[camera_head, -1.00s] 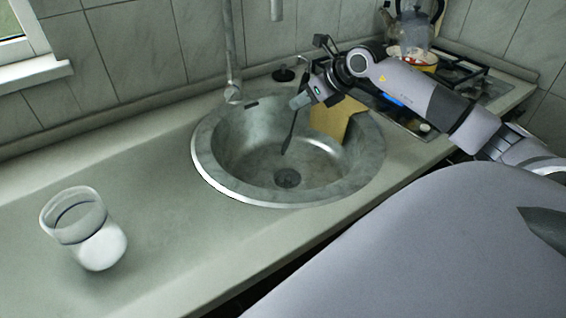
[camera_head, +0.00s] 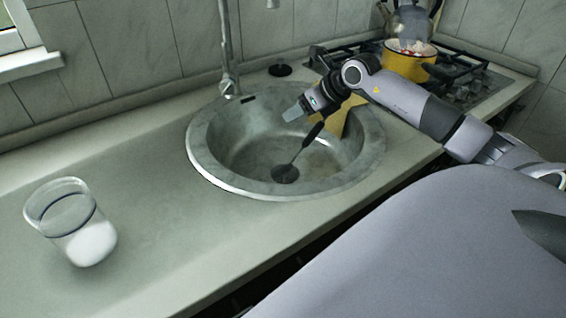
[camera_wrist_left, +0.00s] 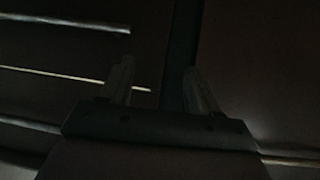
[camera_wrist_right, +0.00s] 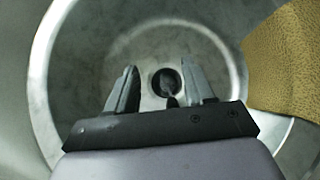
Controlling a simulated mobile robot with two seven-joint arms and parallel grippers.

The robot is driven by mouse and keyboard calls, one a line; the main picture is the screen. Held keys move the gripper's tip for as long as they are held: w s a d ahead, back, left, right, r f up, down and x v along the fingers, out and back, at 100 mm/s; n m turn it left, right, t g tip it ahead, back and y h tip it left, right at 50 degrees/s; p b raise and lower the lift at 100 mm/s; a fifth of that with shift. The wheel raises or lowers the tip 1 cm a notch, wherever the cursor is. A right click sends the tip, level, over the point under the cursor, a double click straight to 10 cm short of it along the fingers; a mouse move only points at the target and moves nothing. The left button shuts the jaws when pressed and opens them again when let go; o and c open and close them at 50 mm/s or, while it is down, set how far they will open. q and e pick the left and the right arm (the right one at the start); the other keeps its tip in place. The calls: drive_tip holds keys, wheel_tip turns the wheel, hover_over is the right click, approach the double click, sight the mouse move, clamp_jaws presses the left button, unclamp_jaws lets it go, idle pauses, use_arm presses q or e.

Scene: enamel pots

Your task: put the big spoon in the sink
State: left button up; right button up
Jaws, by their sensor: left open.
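The big spoon (camera_head: 305,148), dark with a long handle, is inside the round metal sink (camera_head: 215,170). Its head is by the drain and its handle slants up to the right, below my right gripper (camera_head: 304,112). The right gripper is over the sink, fingers apart, and the handle appears clear of them. The right wrist view shows its open fingers (camera_wrist_right: 161,72) above the sink, with part of the spoon (camera_wrist_right: 171,101) between them near the drain. My left gripper (camera_wrist_left: 158,70) is open and empty in its dark wrist view; the head view does not show it.
A tan-yellow piece (camera_head: 352,116) is at the sink's right back side, partly behind my right arm. A glass jar with white contents (camera_head: 72,225) stands on the left counter. The faucet (camera_head: 227,60) rises behind the sink. A yellow pot (camera_head: 408,66) is on the stove at the right.

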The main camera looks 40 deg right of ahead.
drive_tip(key=shift+s, duration=0.1)
drive_tip(key=b+v, duration=0.1)
drive_tip(key=v, duration=0.5)
drive_tip(key=shift+d, duration=0.1)
drive_tip(key=shift+s+r+b, duration=0.3)
drive_tip(key=shift+r, duration=0.15)
idle(0.4)
